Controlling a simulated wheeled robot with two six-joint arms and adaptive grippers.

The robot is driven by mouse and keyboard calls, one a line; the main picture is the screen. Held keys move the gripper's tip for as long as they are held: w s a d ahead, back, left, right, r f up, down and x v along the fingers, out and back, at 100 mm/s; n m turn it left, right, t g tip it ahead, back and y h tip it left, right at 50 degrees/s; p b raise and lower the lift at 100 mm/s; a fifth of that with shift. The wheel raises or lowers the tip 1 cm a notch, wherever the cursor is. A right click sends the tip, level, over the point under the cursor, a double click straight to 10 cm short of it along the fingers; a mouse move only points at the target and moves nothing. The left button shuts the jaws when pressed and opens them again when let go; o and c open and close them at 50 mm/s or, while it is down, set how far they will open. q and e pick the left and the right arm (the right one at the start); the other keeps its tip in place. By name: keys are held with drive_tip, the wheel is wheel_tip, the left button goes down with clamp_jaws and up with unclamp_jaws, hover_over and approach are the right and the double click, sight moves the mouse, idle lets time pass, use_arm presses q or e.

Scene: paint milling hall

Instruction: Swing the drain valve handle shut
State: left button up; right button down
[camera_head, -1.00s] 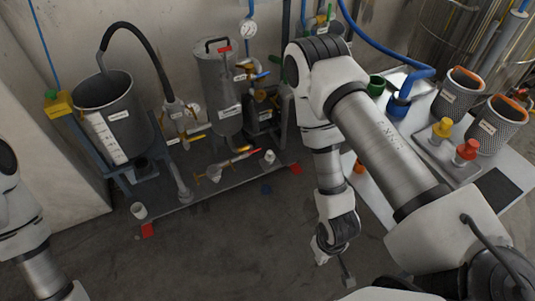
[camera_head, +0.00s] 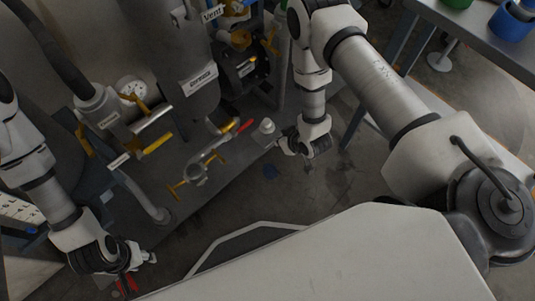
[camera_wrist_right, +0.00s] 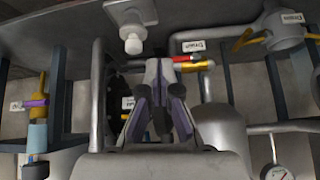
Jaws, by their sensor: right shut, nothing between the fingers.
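A lever with a red end (camera_head: 245,126) and a yellow part lies beside a grey pipe fitting (camera_head: 197,172) low on the skid. In the right wrist view the red and yellow lever (camera_wrist_right: 194,66) is just beyond my fingertips, near a label (camera_wrist_right: 194,46) that seems to read Drain. Which handle is the drain valve's is not certain. My right gripper (camera_head: 282,144) is shut and empty, close to the right of the red end. In its wrist view the fingers (camera_wrist_right: 159,68) appear beside the lever; contact cannot be told. My left gripper (camera_head: 148,257) is at lower left, its fingers unclear.
A white knob (camera_head: 267,127) stands between my right gripper and the red end. Yellow handles (camera_head: 157,143) and a gauge (camera_head: 131,87) are on the pipes at left. A grey vessel (camera_head: 185,50) rises behind. A table (camera_head: 480,45) stands at right.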

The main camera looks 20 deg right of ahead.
sight(242, 127)
drive_tip(key=w+a+f+n+t+y+b, duration=0.1)
drive_tip(key=w+f+b, duration=0.25)
drive_tip(key=f, duration=0.25)
drive_tip(key=w+f+t+b, duration=0.1)
drive_tip(key=w+f+b, duration=0.25)
drive_tip(key=f, duration=0.25)
drive_tip(key=shift+t, duration=0.3)
drive_tip(key=w+a+b, duration=0.1)
drive_tip(key=w, duration=0.1)
drive_tip(key=w+a+b, duration=0.1)
drive_tip(key=w+b, duration=0.1)
drive_tip(key=w, duration=0.1)
drive_tip(key=w+a+b, duration=0.1)
drive_tip(key=w+b, duration=0.1)
drive_tip(key=w, duration=0.1)
drive_tip(key=shift+a+r, duration=0.2)
drive_tip(key=shift+r, duration=0.05)
drive_tip(key=shift+w+a+r, duration=0.1)
drive_tip(key=shift+w, duration=0.05)
use_arm(q)
wheel_tip(242, 127, down, 16)
use_arm(e)
drive_tip(key=shift+r, duration=0.1)
use_arm(q)
drive_tip(key=shift+r+p, duration=0.8)
drive_tip(key=shift+p, duration=0.1)
use_arm(e)
drive_tip(key=shift+d+r, duration=0.2)
drive_tip(key=shift+r, duration=0.65)
